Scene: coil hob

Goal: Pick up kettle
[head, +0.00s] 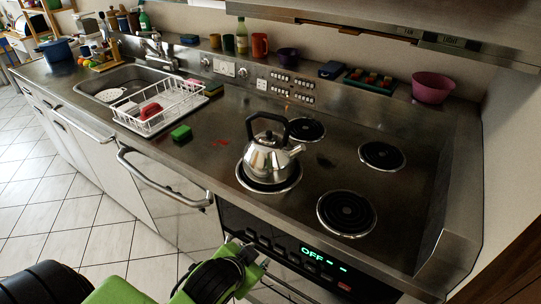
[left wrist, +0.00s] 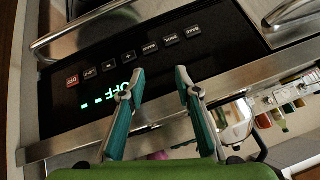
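The kettle (head: 268,160) is shiny metal with a black arched handle. It stands upright on the front left coil burner (head: 268,188) in the head view, its spout pointing right. In the left wrist view, a shiny rounded body that looks like the kettle (left wrist: 236,122) shows at the right, partly hidden behind a finger. My left gripper (head: 250,254) is low in front of the hob, below the kettle and apart from it. Its teal fingers (left wrist: 160,73) are open and empty before the oven control panel (left wrist: 140,60). My right gripper is in neither view.
Other coil burners (head: 347,213) are bare. A green sponge (head: 181,132) and a white dish rack (head: 160,106) lie left of the kettle. A metal rail (head: 165,186) runs along the cabinet front. A pink bowl (head: 432,87) stands on the back ledge.

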